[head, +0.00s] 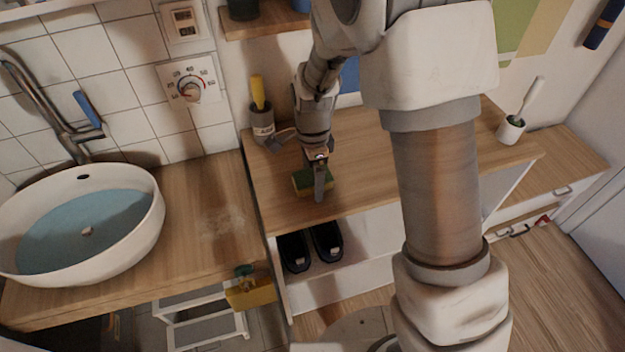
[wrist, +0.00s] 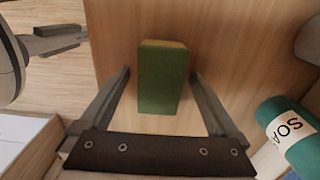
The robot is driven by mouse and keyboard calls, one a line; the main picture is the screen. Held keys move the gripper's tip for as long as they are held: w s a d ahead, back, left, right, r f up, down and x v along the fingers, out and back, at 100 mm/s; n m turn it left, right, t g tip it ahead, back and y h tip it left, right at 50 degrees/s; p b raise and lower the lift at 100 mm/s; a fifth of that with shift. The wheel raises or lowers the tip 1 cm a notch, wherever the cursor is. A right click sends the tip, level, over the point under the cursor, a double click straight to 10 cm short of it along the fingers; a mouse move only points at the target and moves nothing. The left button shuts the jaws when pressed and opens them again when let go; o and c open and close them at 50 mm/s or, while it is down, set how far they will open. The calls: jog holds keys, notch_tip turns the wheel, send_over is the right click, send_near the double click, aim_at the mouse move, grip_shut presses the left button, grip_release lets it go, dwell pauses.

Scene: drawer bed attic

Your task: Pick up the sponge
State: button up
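The sponge (wrist: 163,78) is a green and yellow block on the wooden top. In the wrist view it sits between the two fingers of my gripper (wrist: 160,80), with a gap on each side. My gripper is open, and its fingers do not touch the sponge in that view. In the head view the sponge (head: 302,181) is partly hidden behind my gripper (head: 319,190), which points down over it near the front edge of the top.
A cup with a yellow-handled item (head: 262,122) stands behind the sponge. A teal bottle (wrist: 293,135) shows at right in the wrist view. Dark shoes (head: 310,247) sit on the shelf below. A basin (head: 80,225) is at left. A brush holder (head: 511,130) stands at right.

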aim_at(313, 175)
jog(key=c, duration=1.3)
jog(key=shift+c, duration=0.2)
jog(key=shift+r, duration=0.15)
notch_tip(313, 175, up, 4)
jog(key=shift+d+r+p, duration=0.1)
jog(key=shift+r+p, duration=0.15)
jog(key=shift+p, duration=0.3)
jog(key=s+d+r, duration=0.1)
jog(key=d+r, duration=0.2)
jog(key=d, duration=0.2)
jog(key=s+d+r+p, duration=0.1)
jog(key=d+r, duration=0.2)
jog(key=d, duration=0.3)
jog(key=shift+s+r, duration=0.15)
jog(key=shift+s, duration=0.15)
jog(key=shift+d, duration=0.1)
